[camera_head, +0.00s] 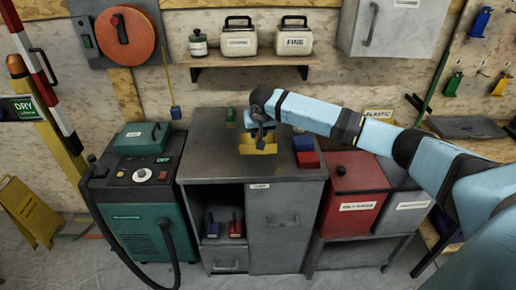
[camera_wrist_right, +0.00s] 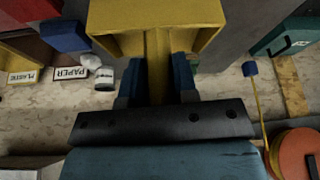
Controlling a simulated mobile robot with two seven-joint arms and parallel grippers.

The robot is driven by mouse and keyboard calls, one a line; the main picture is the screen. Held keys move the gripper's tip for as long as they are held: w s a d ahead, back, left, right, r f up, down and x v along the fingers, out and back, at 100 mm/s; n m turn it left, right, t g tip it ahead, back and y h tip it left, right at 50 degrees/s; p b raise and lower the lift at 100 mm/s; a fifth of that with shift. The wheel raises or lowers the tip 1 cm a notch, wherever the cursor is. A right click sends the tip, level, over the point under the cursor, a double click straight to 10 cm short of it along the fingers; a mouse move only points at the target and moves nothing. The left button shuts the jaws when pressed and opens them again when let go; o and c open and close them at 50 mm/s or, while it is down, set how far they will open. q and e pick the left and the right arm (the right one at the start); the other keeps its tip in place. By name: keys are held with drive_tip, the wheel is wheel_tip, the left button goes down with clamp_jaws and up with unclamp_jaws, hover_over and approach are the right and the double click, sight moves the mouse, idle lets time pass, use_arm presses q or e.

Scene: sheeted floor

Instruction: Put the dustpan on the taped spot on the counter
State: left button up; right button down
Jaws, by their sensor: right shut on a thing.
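The yellow dustpan (camera_head: 259,147) is over the grey counter (camera_head: 207,150), below my right gripper (camera_head: 259,128). The wrist view shows its yellow pan (camera_wrist_right: 158,18) and its handle between the two dark blue fingers of my right gripper (camera_wrist_right: 157,85), which is shut on it. I cannot tell whether the pan touches the counter or hangs just above it. I cannot make out the taped spot; the dustpan and my arm cover part of the counter top. My left gripper is not in view.
Blue and red boxes (camera_head: 306,158) stand on the counter right of the dustpan. A small green item (camera_head: 230,114) is at the back. A green machine (camera_head: 140,190) stands left, a red bin (camera_head: 355,185) right. A shelf (camera_head: 250,61) hangs above. The counter's left part is clear.

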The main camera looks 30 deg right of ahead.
drive_tip(key=shift+f, duration=3.7)
drive_tip(key=c, duration=0.9)
unclamp_jaws()
drive_tip(key=shift+f, duration=0.15)
